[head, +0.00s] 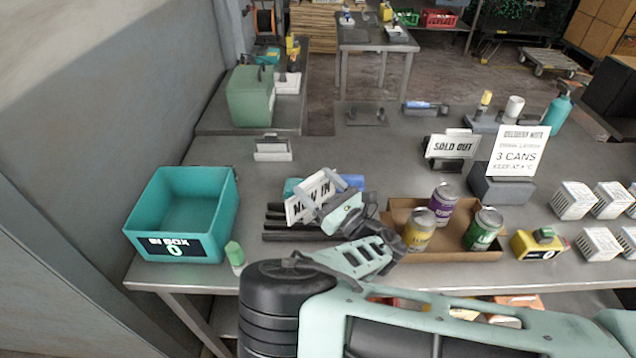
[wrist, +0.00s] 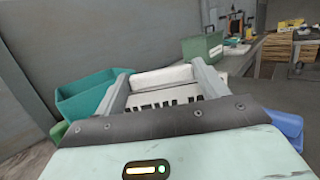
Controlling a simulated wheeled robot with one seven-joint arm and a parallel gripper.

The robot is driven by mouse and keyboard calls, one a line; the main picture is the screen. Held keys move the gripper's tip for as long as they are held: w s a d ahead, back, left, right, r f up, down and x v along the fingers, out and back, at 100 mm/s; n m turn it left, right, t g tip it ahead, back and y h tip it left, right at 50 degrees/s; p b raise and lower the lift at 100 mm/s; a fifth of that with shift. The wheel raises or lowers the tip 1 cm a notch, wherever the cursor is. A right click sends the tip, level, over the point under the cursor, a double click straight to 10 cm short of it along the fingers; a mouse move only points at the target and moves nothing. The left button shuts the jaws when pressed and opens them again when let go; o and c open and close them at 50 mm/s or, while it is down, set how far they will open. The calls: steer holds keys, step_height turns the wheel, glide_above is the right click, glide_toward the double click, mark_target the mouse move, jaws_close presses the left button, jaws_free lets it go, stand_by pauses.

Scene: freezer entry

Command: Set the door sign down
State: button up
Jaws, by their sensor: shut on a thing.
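The door sign (head: 306,197), a white plate reading "NEW IN", is tilted in my gripper (head: 327,200) above a dark slotted rack (head: 276,222). In the wrist view the sign (wrist: 165,78) sits between the two fingers of my gripper (wrist: 160,88), with its dark lettering partly hidden by the gripper body. The head view does not clearly show whether the sign touches the rack. A second sign reading "SOLD OUT" (head: 453,146) stands in a black holder farther right.
A teal bin (head: 150,218) marked "IN BOX 0" is left, with a green-capped bottle (head: 235,255) beside it. A cardboard tray (head: 455,257) with three cans is right. A white-fronted holder (head: 272,150) stands behind. Bare tabletop (head: 340,150) lies behind the sign.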

steer(key=shift+f, duration=0.2)
steer(key=o, duration=1.3)
steer(key=shift+r, duration=0.1)
steer(key=shift+r, duration=0.2)
steer(key=b+v, duration=0.5)
steer(key=v, duration=0.7)
